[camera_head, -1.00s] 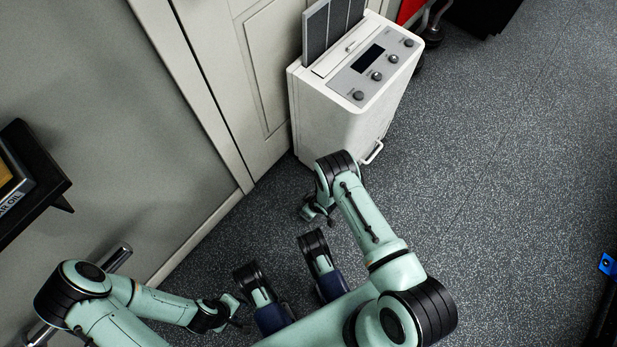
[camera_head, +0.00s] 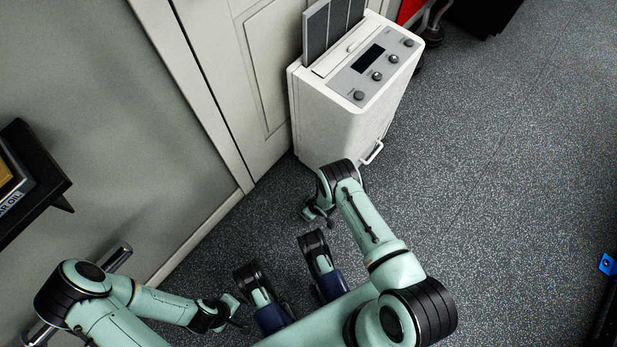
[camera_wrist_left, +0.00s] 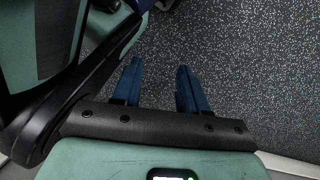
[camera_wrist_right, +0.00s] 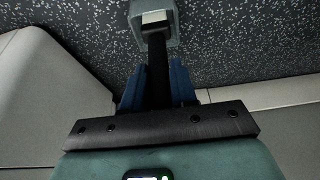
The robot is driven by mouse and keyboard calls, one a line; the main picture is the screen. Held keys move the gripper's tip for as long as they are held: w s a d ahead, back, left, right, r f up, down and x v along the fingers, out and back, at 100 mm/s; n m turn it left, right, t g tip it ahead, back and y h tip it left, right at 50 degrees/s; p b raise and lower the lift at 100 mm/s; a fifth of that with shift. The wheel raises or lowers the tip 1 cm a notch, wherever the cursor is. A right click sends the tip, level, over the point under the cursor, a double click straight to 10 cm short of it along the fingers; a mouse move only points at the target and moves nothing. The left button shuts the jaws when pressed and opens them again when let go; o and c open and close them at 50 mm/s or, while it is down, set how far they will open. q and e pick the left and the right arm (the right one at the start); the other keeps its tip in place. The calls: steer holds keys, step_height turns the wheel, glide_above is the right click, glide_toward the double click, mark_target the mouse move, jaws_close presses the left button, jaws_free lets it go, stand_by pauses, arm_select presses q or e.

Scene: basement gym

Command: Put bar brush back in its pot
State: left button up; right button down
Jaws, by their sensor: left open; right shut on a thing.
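My right gripper (camera_wrist_right: 158,85) is shut on the bar brush, seen in the right wrist view as a dark handle (camera_wrist_right: 158,72) with a pale grey-green head and a whitish patch at its far end. In the head view my right gripper (camera_head: 312,212) is small and low over the floor, in front of the white appliance; the brush cannot be made out clearly there. My left gripper (camera_head: 238,318) is at the lower left of the head view. In the left wrist view its blue fingers (camera_wrist_left: 158,88) are apart, with only floor between them. No pot is visible.
A white appliance (camera_head: 335,115) with knobs and a front handle stands against the panelled door (camera_head: 262,70). A black wall shelf (camera_head: 45,205) with items on it is at the left. A blue item (camera_head: 607,264) shows at the right edge. Speckled floor is clear at the right.

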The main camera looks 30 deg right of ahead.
steer(key=shift+f, duration=0.15)
steer(key=c, duration=0.8)
jaws_free()
steer(key=shift+s+r, duration=0.1)
steer(key=shift+r, duration=0.3)
arm_select(q)
steer(key=w+d+r+t+p, duration=0.1)
steer(key=w+r+t+p, duration=0.2)
steer(key=w+r+p, duration=0.3)
steer(key=w+r, duration=0.2)
steer(key=w, duration=0.1)
steer(key=shift+w+d+m+t, duration=0.2)
steer(key=shift+w+m+t, duration=0.1)
arm_select(e)
steer(key=v, duration=1.2)
steer(key=shift+s+r, duration=0.15)
steer(key=shift+r, duration=0.1)
steer(key=shift+d, duration=0.15)
